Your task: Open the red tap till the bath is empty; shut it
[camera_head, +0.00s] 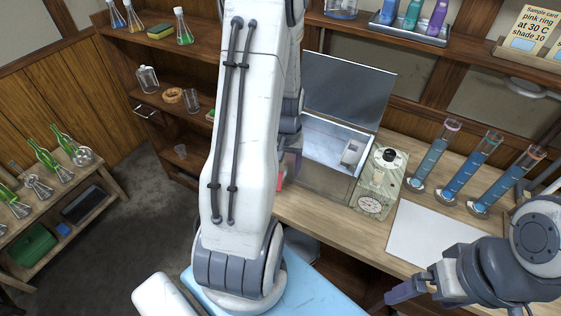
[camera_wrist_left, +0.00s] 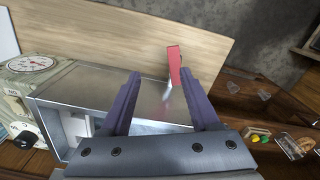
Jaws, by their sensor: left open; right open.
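The bath (camera_head: 318,178) is a metal box with its dark lid (camera_head: 350,88) raised; its water level cannot be told. The red tap (camera_wrist_left: 174,66) has an upright red lever on a metal stem at the bath's side in the left wrist view. Only a sliver of red shows beside my arm in the head view. My left gripper (camera_wrist_left: 160,75) is open, its purple fingers pointing toward the tap, with the lever near the right fingertip; contact cannot be told. In the head view my left arm mostly hides it. My right gripper (camera_head: 408,290) is open at the lower right, apart from the bath.
A control box with a dial (camera_head: 371,204) stands right of the bath. A white sheet (camera_head: 428,236) and several blue-filled cylinders (camera_head: 432,158) are further right. Shelves with glassware stand behind and left. The bench strip (camera_head: 310,217) before the bath is clear.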

